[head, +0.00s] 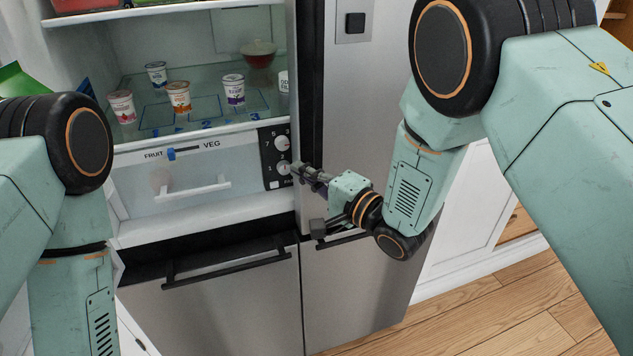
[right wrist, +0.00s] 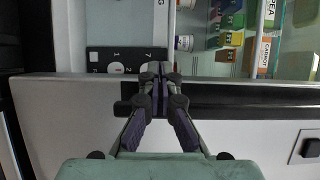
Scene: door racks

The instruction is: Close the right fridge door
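The right fridge door (head: 362,95) is a grey steel panel with a dark left edge and a square black fitting. It looks close to the line of the fridge front; I cannot tell whether it is flush. In the right wrist view the door (right wrist: 255,138) lies below its dark edge, with the fridge inside beyond it. My right gripper (head: 303,174) is at the lower left edge of this door. Its fingertips (right wrist: 160,76) are together with nothing seen between them, over the door's edge. I cannot tell whether they touch it. My left gripper is out of view.
Lower steel drawers (head: 225,305) have dark handles. Wooden floor (head: 500,315) is free at right.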

